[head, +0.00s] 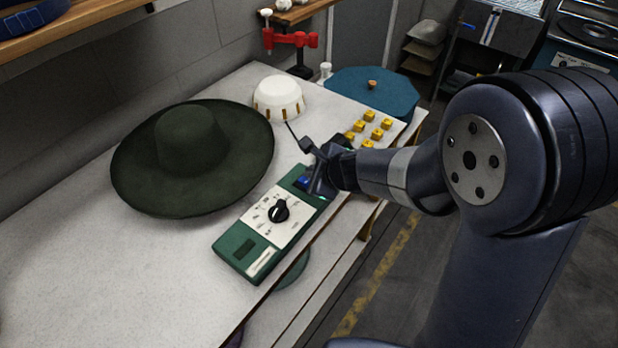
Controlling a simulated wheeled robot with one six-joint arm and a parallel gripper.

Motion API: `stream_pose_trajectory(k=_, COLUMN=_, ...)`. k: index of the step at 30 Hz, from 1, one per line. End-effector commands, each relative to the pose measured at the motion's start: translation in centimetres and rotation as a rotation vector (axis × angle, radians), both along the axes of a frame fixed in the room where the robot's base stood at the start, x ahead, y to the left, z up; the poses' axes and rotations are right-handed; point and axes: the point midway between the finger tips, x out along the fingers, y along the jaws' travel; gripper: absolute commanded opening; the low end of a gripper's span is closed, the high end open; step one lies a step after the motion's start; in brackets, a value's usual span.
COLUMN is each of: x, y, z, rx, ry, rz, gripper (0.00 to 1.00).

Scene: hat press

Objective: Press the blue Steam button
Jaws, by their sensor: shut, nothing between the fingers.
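A green control box (240,228) lies on the white bench, with a pale dial plate and a black knob (278,211) in its middle. A small blue button (304,181) shows at the box's far end, partly covered by my gripper. My gripper (315,190) is shut and empty, at the far end of the box right beside the blue button. I cannot tell whether its fingertips touch the button.
A wide dark green hat (190,150) lies left of the box. A white bowl-shaped piece (278,98), several yellow blocks (368,128), a red clamp (290,40) and a blue round lid (372,92) are farther back. The bench's left front is clear.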

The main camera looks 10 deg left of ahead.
Motion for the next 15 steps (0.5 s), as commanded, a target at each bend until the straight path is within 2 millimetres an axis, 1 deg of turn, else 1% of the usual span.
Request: stream_pose_trajectory(k=15, x=0.0, y=0.0, z=-0.61, rx=0.0, ry=0.0, rz=0.0, gripper=0.0)
